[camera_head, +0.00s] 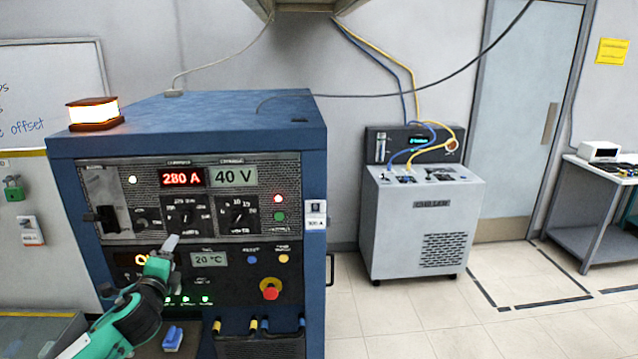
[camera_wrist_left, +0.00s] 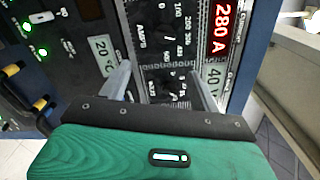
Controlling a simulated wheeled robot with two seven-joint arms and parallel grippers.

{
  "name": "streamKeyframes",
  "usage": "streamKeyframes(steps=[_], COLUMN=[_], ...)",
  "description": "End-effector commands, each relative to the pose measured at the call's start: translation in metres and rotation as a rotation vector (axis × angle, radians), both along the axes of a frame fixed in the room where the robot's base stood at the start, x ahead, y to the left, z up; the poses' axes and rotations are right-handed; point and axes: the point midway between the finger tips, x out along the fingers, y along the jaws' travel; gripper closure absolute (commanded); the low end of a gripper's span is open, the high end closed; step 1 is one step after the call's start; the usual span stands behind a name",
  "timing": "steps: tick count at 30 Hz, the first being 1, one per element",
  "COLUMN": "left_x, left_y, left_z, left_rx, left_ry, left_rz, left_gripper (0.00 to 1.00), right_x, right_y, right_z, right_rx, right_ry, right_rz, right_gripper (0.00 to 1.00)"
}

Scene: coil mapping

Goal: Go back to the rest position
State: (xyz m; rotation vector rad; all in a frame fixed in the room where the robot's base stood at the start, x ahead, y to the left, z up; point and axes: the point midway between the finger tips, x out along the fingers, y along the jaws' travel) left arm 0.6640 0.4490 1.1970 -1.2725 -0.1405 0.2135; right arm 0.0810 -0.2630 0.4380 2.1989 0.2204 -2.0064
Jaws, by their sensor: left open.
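My left gripper (camera_head: 170,246) reaches in from the lower left in the head view, in front of the panel of a blue power supply cabinet (camera_head: 230,107). Its fingertips are just below the amps knob (camera_head: 185,217). Whether the fingers touch the panel cannot be told. My right gripper is not in view.
A red emergency button (camera_head: 270,288) and the volts knob (camera_head: 238,215) stick out of the panel. An orange lamp (camera_head: 94,114) sits on the cabinet. A grey wheeled unit (camera_head: 420,225) with cables stands to the right. The floor between it and the side table (camera_head: 600,212) is clear.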

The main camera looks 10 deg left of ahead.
Motion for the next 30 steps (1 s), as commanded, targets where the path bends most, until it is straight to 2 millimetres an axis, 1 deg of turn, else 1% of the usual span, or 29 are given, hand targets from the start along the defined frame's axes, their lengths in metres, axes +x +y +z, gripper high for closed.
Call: streamKeyframes(steps=[2,5,6,8,9,11,12,14,15,18,21,24,30], left_x=[-0.01,-0.034,-0.049,-0.074,-0.093,-0.123,-0.143,-0.176,-0.197,-0.244,-0.282,-0.313,-0.366], left_y=[-0.013,-0.038,-0.05,-0.069,-0.082,-0.1,-0.112,-0.129,-0.139,-0.161,-0.178,-0.191,-0.212], left_z=[-0.023,-0.066,-0.087,-0.118,-0.137,-0.163,-0.179,-0.2,-0.211,-0.231,-0.242,-0.248,-0.252], left_rx=[-0.073,-0.242,-0.327,-0.466,-0.555,-0.687,-0.774,-0.896,-0.973,-1.13,-1.245,-1.332,-1.469], left_ry=[0.031,0.098,0.135,0.194,0.235,0.296,0.338,0.4,0.438,0.522,0.583,0.633,0.713], left_rz=[0.005,0.034,0.054,0.095,0.128,0.183,0.224,0.294,0.343,0.458,0.559,0.646,0.809], left_gripper=[0.36,0.36,0.36,0.36,0.36,0.36,0.36,0.36,0.36,0.36,0.36,0.36,0.36], right_x=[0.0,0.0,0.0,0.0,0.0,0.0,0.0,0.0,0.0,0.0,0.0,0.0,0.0], right_y=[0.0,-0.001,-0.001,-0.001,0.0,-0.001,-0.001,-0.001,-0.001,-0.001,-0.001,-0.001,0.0], right_z=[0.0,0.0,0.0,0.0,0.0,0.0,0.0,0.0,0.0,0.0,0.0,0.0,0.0], right_rx=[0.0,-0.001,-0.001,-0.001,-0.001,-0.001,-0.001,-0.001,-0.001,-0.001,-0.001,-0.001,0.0], right_ry=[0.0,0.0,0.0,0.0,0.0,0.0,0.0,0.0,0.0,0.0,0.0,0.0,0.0], right_rz=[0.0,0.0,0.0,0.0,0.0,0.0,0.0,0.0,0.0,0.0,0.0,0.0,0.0], right_gripper=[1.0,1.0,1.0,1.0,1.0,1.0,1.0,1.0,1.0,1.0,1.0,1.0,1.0])
